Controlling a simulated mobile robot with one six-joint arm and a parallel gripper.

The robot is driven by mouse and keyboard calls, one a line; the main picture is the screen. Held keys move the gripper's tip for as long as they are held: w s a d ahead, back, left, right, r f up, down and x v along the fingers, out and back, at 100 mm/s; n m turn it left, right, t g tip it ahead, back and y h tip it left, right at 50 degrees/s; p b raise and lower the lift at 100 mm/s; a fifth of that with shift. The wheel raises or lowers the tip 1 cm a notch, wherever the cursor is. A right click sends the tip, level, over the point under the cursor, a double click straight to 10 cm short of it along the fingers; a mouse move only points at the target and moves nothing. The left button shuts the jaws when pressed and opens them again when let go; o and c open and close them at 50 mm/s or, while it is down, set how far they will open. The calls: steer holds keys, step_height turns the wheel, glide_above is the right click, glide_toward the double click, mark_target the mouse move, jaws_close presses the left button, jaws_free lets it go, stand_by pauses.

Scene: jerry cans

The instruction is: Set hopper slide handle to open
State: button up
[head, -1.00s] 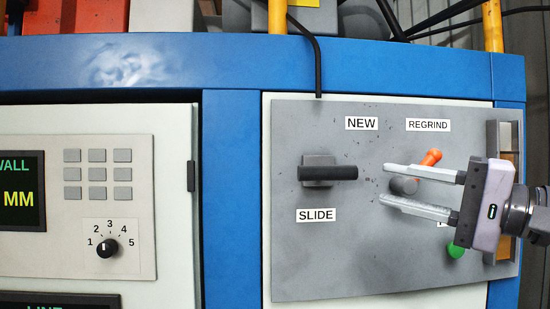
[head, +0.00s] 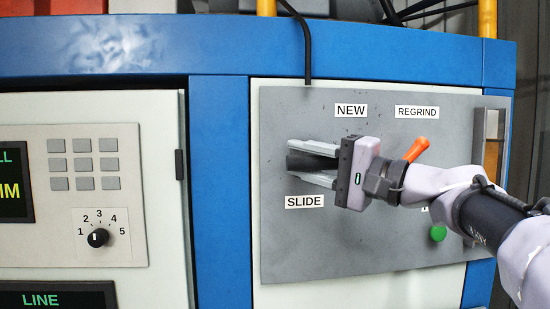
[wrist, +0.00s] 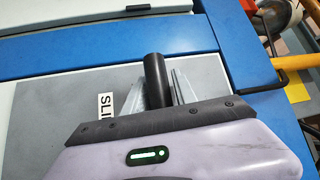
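The slide handle (head: 306,161) is a black horizontal bar on the grey panel, above the SLIDE label (head: 305,202). My gripper (head: 292,163) is open around it in the head view, with one pale finger above the bar and one below. The gripper body hides the bar's right end and much of its mount. In the wrist view the black handle (wrist: 155,78) stands out between the two fingers of my gripper (wrist: 157,85), which look apart from it. Whether either finger touches the bar is hard to tell.
An orange lever (head: 417,149) sits just behind my wrist, under the REGRIND label (head: 417,112). A green button (head: 438,233) is below my arm. A black cable (head: 307,45) hangs above the panel (head: 350,250). The panel's lower part is clear.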

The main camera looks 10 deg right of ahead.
jaws_close()
stand_by(1.3)
